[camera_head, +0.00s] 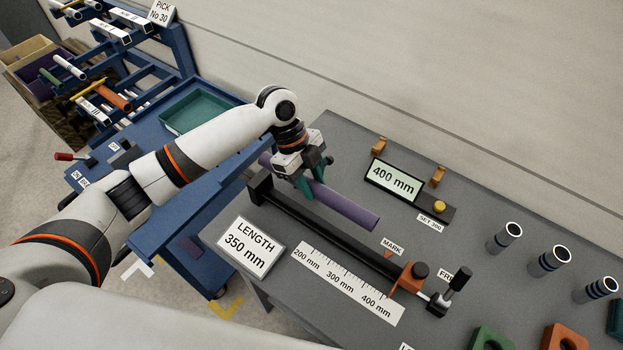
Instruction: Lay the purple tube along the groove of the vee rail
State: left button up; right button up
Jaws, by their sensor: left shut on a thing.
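The purple tube (345,208) is held in my left gripper (306,184), whose teal fingers are shut on it near its left part. The tube runs from upper left to lower right, roughly parallel to the black vee rail (331,235). In the picture it lies just behind the rail and appears raised above the table; the exact height is hard to tell. The rail has a black end block (259,187) at its left and an orange slide (408,279) with a dark knob near its right. The groove itself is not clearly visible. My right gripper is not in view.
A sign reading 350 mm (249,247) and a ruler strip (345,284) lie in front of the rail. A 400 mm display (394,181) stands behind it. Several upright grey tubes (549,261) stand at the right. A blue rack (178,45) is at the upper left.

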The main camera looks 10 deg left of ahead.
pick_arm(q)
jog(key=shift+f+b, duration=2.35)
jog(key=shift+f, duration=1.9)
jog(key=shift+r, duration=0.1)
jog(key=shift+p, duration=0.6)
jog(key=shift+f+b, duration=1.5)
jog(key=shift+f, duration=0.8)
jog(key=o, duration=1.2)
jog(key=shift+s, duration=0.1)
jog(key=shift+o, duration=0.2)
